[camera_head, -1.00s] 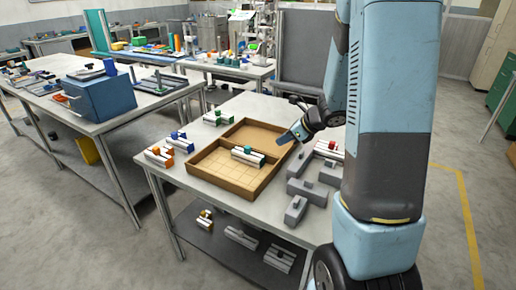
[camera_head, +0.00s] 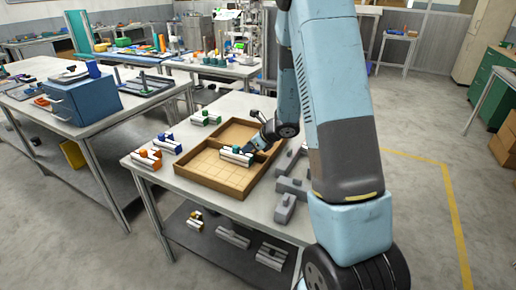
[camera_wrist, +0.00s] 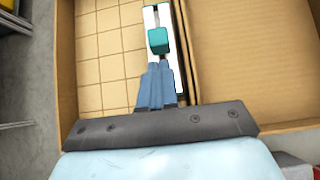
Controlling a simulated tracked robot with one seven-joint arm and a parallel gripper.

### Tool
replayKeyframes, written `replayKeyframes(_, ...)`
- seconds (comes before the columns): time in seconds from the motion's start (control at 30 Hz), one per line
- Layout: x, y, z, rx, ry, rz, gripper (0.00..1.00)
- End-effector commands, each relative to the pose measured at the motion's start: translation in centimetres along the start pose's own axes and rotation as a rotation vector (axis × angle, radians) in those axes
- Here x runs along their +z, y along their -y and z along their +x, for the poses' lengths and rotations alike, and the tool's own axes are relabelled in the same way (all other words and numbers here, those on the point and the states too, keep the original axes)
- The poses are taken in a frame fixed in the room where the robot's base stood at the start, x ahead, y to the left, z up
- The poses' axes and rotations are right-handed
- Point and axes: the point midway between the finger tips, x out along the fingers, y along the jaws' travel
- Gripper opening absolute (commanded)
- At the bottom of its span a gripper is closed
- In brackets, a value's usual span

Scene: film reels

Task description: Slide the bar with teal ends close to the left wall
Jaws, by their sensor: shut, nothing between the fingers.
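The bar with teal ends (camera_head: 229,159) is a white bar with a teal block on top. It lies in the gridded compartment of a wooden tray (camera_head: 208,187). In the wrist view the bar (camera_wrist: 150,18) lies along the tray's divider (camera_wrist: 186,45), with its teal block facing my gripper. The left wall (camera_wrist: 66,65) is across bare grid squares from it. My gripper (camera_wrist: 158,67) is shut and empty, its fingertips over the bar right beside the teal block; I cannot tell whether they touch. In the head view my gripper (camera_head: 250,149) is at the bar's right end.
The tray's other compartment (camera_wrist: 245,60) is empty. Outside the tray on the table stand bars with orange (camera_head: 147,160), blue (camera_head: 168,144) and green (camera_head: 206,118) blocks. Grey blocks (camera_head: 291,186) lie to the right, partly behind my arm. Gridded floor left of the bar is clear.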

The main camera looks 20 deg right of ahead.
Motion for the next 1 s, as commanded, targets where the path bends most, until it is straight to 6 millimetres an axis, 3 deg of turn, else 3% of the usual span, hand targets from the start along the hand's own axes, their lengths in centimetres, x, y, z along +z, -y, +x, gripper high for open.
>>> replayKeyframes(0.63,1.4,0.0,1.4,0.0,0.001,0.0,0.0)
replayKeyframes(1.0,7.0,0.1,7.1,0.001,0.0,-0.001,0.0)
